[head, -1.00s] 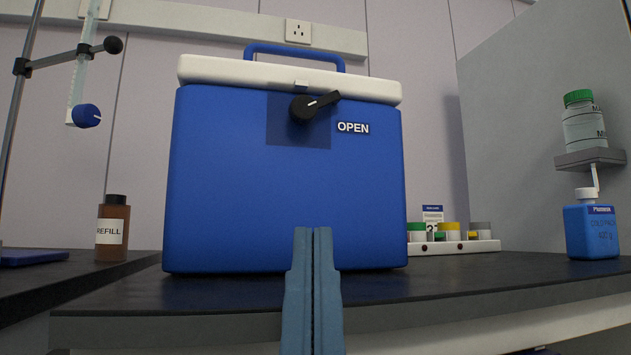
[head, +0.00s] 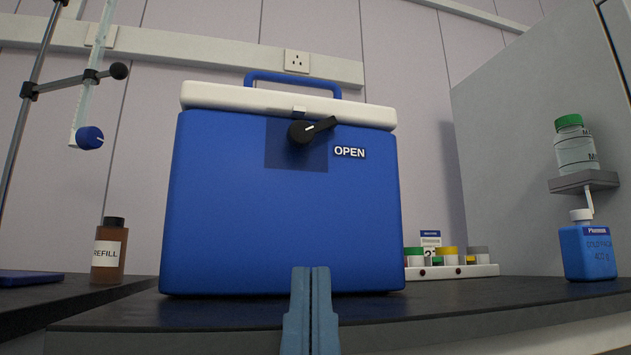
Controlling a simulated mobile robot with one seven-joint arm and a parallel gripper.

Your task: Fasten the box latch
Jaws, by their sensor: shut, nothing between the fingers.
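A blue cool box (head: 280,215) with a white lid (head: 225,98) and a blue handle stands on the dark bench top. The lid lies on the box. The black rotary latch (head: 302,131) is on the upper front, its lever pointing right and slightly up, towards the side of the word OPEN (head: 349,152). My gripper (head: 311,270) shows at the bottom centre, in front of the box's lower front and well below the latch. Its two blue-grey fingers are together with nothing between them. It does not touch the latch.
A brown REFILL bottle (head: 109,250) stands left of the box, below a clamped burette (head: 93,90). Right of the box are a white rack (head: 450,271) of capped vials and a blue bottle (head: 587,250) below a shelf (head: 583,181). The space before the latch is clear.

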